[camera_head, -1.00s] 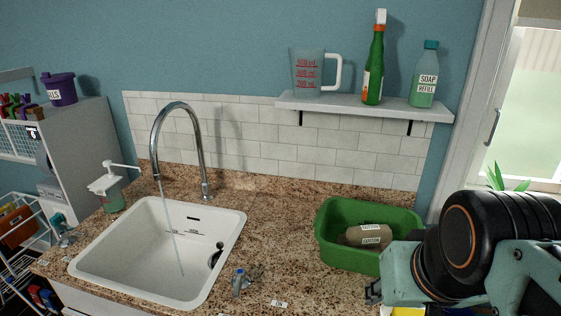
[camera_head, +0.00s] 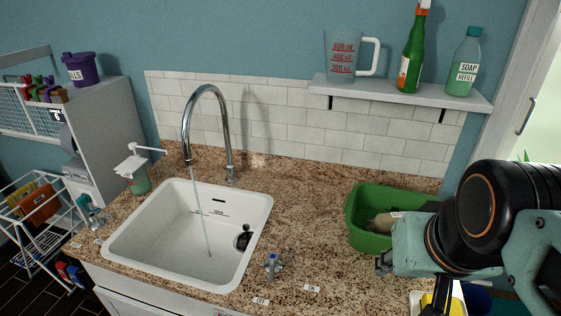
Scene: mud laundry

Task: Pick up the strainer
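A small dark round piece (camera_head: 243,237) sits at the right inner side of the white sink (camera_head: 160,232). It may be the strainer, but it is too small to be sure. Water runs from the curved tap (camera_head: 227,150) into the sink. My arm comes in from the right, over the counter beside the green tub. Only a dark bit at its left end, likely part of my gripper (camera_head: 384,262), shows. It is well right of the sink, and its fingers are not clear enough to tell open from shut.
A green tub (camera_head: 362,236) with a brownish item stands behind my arm. A soap pump (camera_head: 137,172) stands left of the sink. A shelf (camera_head: 400,93) holds a jug and bottles. The counter between sink and tub is clear.

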